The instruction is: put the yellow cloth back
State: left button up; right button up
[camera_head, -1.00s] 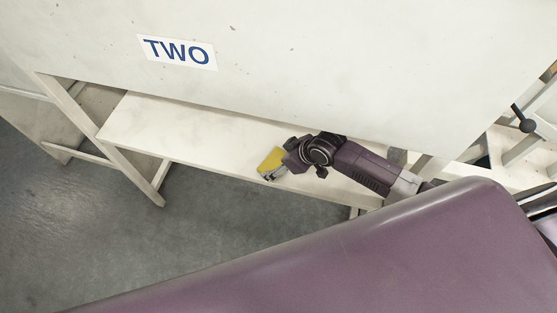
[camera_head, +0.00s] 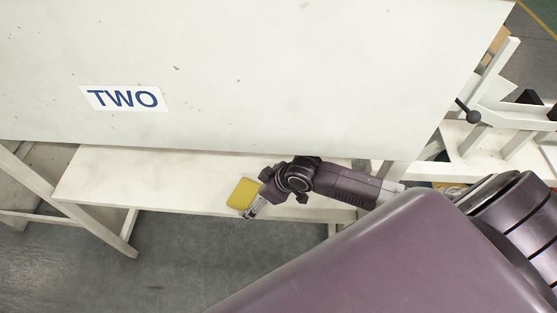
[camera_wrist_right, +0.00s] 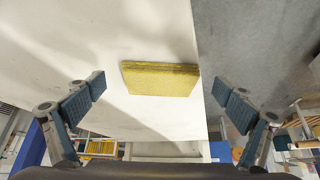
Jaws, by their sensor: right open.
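The yellow cloth (camera_head: 243,194), a flat folded-looking block, lies on the white shelf (camera_head: 140,178) close to its front edge. My right gripper (camera_head: 250,211) is right beside it in the head view. In the right wrist view, the cloth (camera_wrist_right: 160,79) shows between the two spread fingers of the gripper (camera_wrist_right: 159,88), with a gap on both sides. The fingers are open and hold nothing. How far the fingertips are from the cloth in depth is hard to tell. My left gripper is not in view.
A large white panel with a "TWO" label (camera_head: 122,98) stands over the shelf. A white frame with a black knob (camera_head: 473,117) is at the right. The shelf left of the cloth is bare, and grey floor (camera_head: 180,262) lies in front.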

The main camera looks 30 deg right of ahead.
jog(key=s+d, duration=0.1)
jog(key=s, duration=0.1)
jog(key=s+d, duration=0.2)
jog(key=s, duration=0.1)
jog(key=s+d+b, duration=0.1)
jog(key=s+d, duration=0.1)
jog(key=s, duration=0.1)
jog(key=shift+d, duration=0.2)
jog(key=s+a+r+m, duration=0.1)
jog(key=s+a+r, duration=0.2)
jog(key=s+a, duration=0.25)
jog(key=s+d+r+m+g+h, duration=0.2)
jog(key=s+d+r+m+h, duration=0.15)
jog(key=s, duration=0.35)
notch_tip(320, 180, down, 28)
jog(key=s+g, duration=0.1)
jog(key=s, duration=0.1)
jog(key=s+d+f, duration=0.1)
jog(key=s+f, duration=0.7)
jog(key=f, duration=0.2)
jog(key=shift+s+f+g, duration=0.15)
jog(key=shift+s+g, duration=0.05)
jog(key=shift+g, duration=0.5)
jog(key=s+f, duration=0.1)
jog(key=s, duration=0.2)
jog(key=s+d+f, duration=0.1)
jog(key=s+f, duration=0.3)
jog(key=s, duration=0.1)
jog(key=shift+s+d, duration=0.3)
jog(key=shift+d, duration=0.1)
